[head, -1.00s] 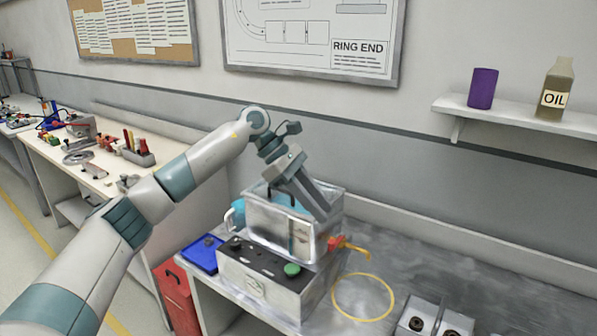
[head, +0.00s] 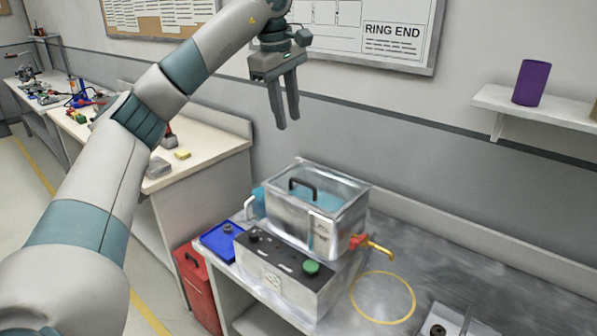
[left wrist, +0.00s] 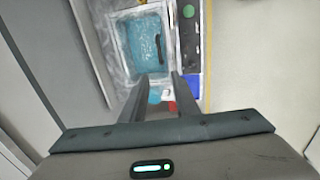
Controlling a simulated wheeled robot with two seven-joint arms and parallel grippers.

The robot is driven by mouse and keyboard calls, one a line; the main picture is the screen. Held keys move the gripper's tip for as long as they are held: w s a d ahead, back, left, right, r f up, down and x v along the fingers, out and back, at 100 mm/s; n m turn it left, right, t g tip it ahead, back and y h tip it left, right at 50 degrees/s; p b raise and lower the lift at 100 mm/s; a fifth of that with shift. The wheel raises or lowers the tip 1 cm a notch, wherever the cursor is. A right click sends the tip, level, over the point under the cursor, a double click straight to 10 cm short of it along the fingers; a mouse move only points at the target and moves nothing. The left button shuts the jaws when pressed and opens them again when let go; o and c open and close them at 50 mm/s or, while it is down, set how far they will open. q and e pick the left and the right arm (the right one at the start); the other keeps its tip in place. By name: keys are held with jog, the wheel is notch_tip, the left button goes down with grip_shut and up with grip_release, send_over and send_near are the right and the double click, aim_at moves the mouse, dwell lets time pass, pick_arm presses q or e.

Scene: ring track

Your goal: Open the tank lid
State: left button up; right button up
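The metal tank (head: 337,237) stands on a box-shaped base with a green button on the bench. A black handle (head: 303,187) shows at its top, towards the left side, with blue showing around and below it. I cannot tell whether a clear lid covers the tank opening. In the left wrist view the tank (left wrist: 145,15) is seen from above, with the black handle (left wrist: 159,48) at the right of the blue area. My left gripper (head: 288,124) is open and empty, pointing down, well above and apart from the tank. My right gripper is not in view.
A red tap with a yellow spout (head: 370,245) sticks out at the tank's right, near a yellow ring (head: 383,297) on the bench. A blue tray (head: 220,243) lies at the left. A shelf with a purple container (head: 531,83) is at right. Above the tank is free room.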

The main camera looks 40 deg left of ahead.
aim_at(297, 193)
pick_arm(q)
jog(key=shift+f, duration=0.1)
